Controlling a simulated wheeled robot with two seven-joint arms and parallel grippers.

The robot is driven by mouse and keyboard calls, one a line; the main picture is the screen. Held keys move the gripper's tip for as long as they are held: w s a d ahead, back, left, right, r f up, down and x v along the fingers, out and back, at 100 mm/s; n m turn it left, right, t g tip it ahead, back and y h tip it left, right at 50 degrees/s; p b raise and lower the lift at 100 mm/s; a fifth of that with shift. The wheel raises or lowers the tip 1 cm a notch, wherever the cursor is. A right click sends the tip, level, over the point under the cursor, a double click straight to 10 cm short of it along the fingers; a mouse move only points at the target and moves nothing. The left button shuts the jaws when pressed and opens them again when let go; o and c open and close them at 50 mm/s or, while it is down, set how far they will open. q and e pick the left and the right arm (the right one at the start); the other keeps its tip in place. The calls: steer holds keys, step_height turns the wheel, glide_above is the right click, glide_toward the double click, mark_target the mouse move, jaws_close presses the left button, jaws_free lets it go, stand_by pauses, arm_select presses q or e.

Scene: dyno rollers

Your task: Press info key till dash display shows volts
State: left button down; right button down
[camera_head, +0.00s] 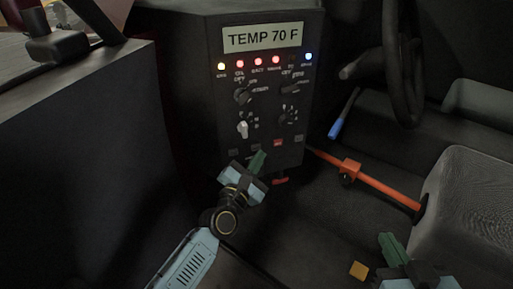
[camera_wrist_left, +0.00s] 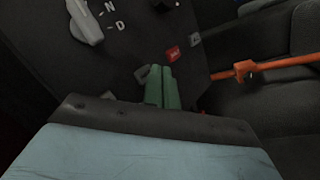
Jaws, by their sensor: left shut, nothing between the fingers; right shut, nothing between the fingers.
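The dash display (camera_head: 262,38) at the top of the black console reads "TEMP 70 F". A row of small keys runs along the lower part of the console; their labels are too small to read. A red key (camera_head: 278,142) and a grey key (camera_head: 298,139) show there, and the red key also shows in the left wrist view (camera_wrist_left: 172,54). My left gripper (camera_head: 257,160) is shut and empty, its green fingertips in front of the lower key row. In the left wrist view, the fingertips (camera_wrist_left: 162,75) are beside a grey key (camera_wrist_left: 142,74); contact cannot be told. My right gripper (camera_head: 390,243) is shut and empty at the lower right.
Knobs (camera_head: 243,96) and a white selector (camera_head: 242,129) sit above the keys. An orange bar (camera_head: 375,182) runs right from the console to the seat (camera_head: 470,200). A blue-handled lever (camera_head: 337,128) and the steering wheel (camera_head: 403,65) are at the right. A small orange block (camera_head: 358,270) lies low.

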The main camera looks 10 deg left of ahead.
arm_select(q)
steer(key=shift+w+a, duration=0.1)
steer(key=shift+w, duration=0.05)
stand_by(0.6)
steer(key=shift+w+a, duration=0.15)
steer(key=shift+w, duration=0.1)
steer(key=shift+w+a+b, duration=0.2)
steer(key=shift+w+b, duration=0.1)
steer(key=shift+b, duration=0.05)
stand_by(0.8)
steer(key=shift+s, duration=0.1)
steer(key=shift+s+d+p, duration=0.35)
steer(key=shift+s+d, duration=0.05)
steer(key=shift+s, duration=0.2)
steer(key=shift+s+d+p, duration=0.4)
steer(key=shift+s+d, duration=0.3)
steer(key=shift+s, duration=0.35)
steer(key=shift+s+d+p, duration=0.4)
steer(key=shift+s+d, duration=0.3)
steer(key=shift+s, duration=0.35)
